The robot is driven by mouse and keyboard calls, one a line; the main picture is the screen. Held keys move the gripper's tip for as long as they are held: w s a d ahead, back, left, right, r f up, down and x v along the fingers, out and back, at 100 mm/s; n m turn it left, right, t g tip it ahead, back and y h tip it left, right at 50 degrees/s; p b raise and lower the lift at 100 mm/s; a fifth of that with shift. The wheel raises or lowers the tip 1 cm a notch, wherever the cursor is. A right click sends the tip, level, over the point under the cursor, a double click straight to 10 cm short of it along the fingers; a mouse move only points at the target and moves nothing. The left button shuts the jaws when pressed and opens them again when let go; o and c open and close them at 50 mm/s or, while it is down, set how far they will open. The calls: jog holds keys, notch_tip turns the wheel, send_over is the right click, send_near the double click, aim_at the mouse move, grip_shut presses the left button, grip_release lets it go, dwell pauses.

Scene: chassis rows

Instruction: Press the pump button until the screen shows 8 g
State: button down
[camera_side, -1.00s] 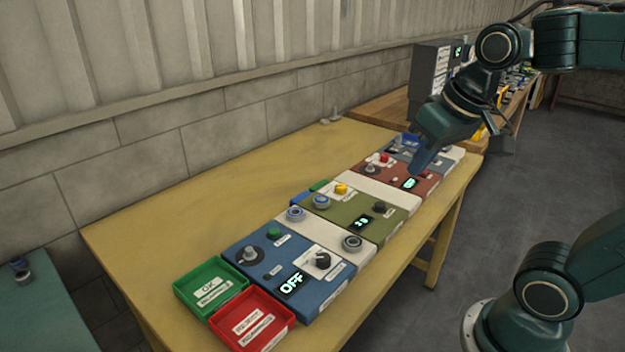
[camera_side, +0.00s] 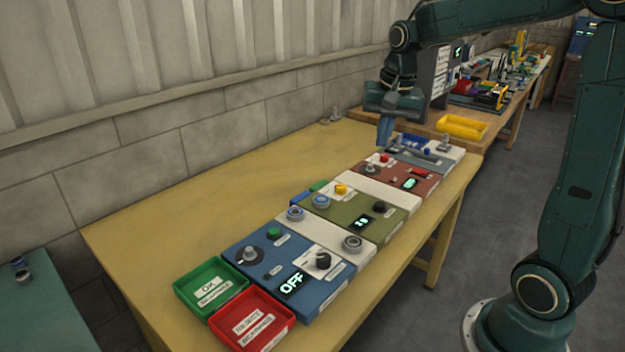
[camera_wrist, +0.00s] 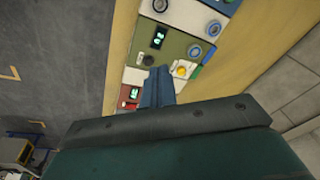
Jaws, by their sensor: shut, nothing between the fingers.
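My gripper (camera_side: 383,143) is shut and empty, pointing down. In the side view its tips appear just above the red button (camera_side: 384,158) on the red-brown panel (camera_side: 395,195), apparently without touching it. That panel has a lit screen (camera_side: 410,183) with digits too small to read. The green panel (camera_side: 330,212) carries a yellow button (camera_side: 341,189) and another lit screen (camera_side: 361,222), also not clearly readable. In the wrist view my fingers (camera_wrist: 158,72) hide part of the panels beside the yellow button (camera_wrist: 182,70). I cannot tell from the labels which button is the pump button.
A blue panel (camera_side: 262,272) with a screen reading OFF stands nearer. A green tray (camera_side: 185,291) and a red tray (camera_side: 227,333) sit at the near end. A grey-blue panel (camera_side: 425,160) lies beyond. The yellow table (camera_side: 180,200) is clear on the left.

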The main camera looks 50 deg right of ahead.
jog(key=w+d+f+m+g, duration=0.1)
jog(key=w+d+f+m, duration=0.35)
jog(key=d, duration=0.25)
jog(key=m+g, duration=0.1)
jog(key=m, duration=0.2)
send_over(380, 204)
notch_tip(380, 204, down, 6)
jog(key=shift+f+y, duration=0.25)
jog(key=shift+y, duration=0.15)
jog(key=shift+f+n, duration=0.2)
jog(key=shift+n, duration=0.05)
notch_tip(380, 204, down, 14)
jog(key=shift+r, duration=0.2)
